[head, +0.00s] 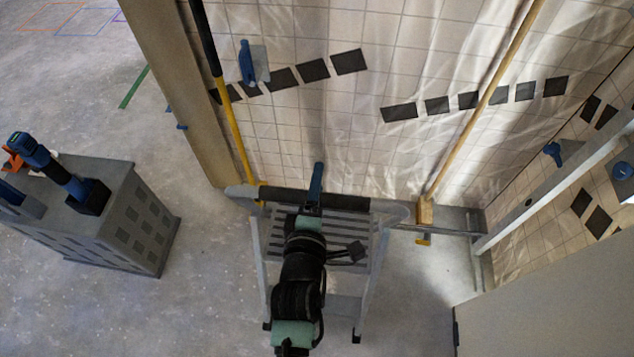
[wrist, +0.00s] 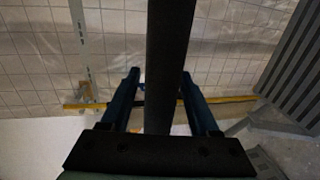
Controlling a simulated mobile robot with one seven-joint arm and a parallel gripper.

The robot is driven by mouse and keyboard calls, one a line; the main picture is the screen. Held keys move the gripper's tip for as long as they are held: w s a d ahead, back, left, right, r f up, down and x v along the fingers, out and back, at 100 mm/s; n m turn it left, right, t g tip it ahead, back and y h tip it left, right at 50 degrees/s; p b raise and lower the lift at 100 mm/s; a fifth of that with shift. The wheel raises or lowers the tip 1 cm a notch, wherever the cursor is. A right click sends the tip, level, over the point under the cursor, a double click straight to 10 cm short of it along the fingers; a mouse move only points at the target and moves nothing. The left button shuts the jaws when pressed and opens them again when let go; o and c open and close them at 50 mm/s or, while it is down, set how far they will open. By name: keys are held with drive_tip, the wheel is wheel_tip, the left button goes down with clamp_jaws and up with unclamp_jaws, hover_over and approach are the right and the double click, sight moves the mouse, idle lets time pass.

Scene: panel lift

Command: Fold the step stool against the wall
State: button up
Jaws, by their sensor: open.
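The grey step stool (head: 335,226) stands unfolded in front of the tiled wall (head: 350,150), its ribbed step level and its legs on the floor. Its top rail has a black grip section (head: 275,194). My gripper (head: 316,180) reaches over the stool to this rail. In the wrist view, my gripper (wrist: 160,76) has its blue fingers apart, with a black bar (wrist: 168,50), seemingly the rail's grip, running between them. Gaps show on both sides of the bar. The stool's ribbed step (wrist: 298,65) shows at the right. My arm hides part of the stool.
A yellow-and-black pole (head: 233,125) leans left of the stool, and a wooden-handled broom (head: 470,120) leans right. A grey perforated cabinet (head: 135,225) stands left. A grey panel (head: 550,305) stands lower right. Floor between cabinet and stool is clear.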

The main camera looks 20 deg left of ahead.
clamp_jaws()
idle(0.3)
idle(1.1)
